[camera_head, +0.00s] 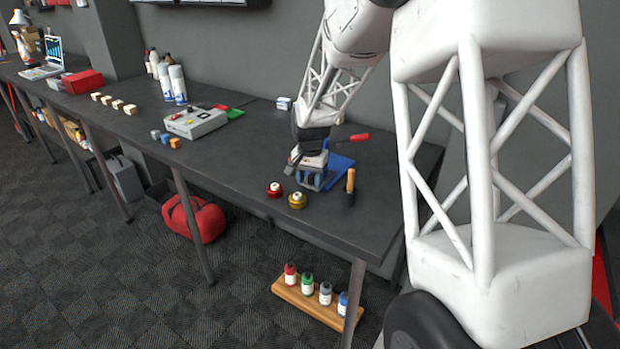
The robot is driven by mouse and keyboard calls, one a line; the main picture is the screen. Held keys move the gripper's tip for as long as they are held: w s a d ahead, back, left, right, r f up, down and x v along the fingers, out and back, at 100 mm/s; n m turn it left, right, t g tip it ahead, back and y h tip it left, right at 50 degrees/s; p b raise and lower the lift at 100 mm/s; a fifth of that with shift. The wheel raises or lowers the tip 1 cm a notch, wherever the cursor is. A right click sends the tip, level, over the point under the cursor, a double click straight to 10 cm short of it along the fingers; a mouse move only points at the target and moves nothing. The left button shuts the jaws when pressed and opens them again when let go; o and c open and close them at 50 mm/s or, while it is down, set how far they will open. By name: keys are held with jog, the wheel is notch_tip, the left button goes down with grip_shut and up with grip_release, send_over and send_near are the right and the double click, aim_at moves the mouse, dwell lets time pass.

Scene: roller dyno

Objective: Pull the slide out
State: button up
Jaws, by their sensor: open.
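My gripper (312,183) hangs low over the right part of the dark workbench, its jaws open. A flat blue piece (340,162) lies just behind and to the right of it, partly hidden by the gripper. I cannot tell for sure which part is the slide. Small blue and grey shapes show at the fingertips, too small to tell apart or to show contact.
A grey box (196,122) stands further left on the workbench (240,165).

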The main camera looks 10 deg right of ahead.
jog(key=shift+r, duration=0.1)
jog(key=shift+r, duration=3.8)
jog(key=s+r+n, duration=0.1)
jog(key=s+r, duration=0.2)
jog(key=s, duration=0.4)
jog(key=s+d+r+n+t, duration=0.1)
jog(key=s+r, duration=0.3)
jog(key=s, duration=0.4)
jog(key=s+r+n, duration=0.1)
jog(key=s+r, duration=0.2)
jog(key=s, duration=0.4)
jog(key=s+f+n+t, duration=0.1)
jog(key=s+n, duration=0.2)
jog(key=s, duration=1.8)
jog(key=shift+s+d+t, duration=0.25)
jog(key=shift+s+t, duration=0.05)
jog(key=shift+s, duration=0.1)
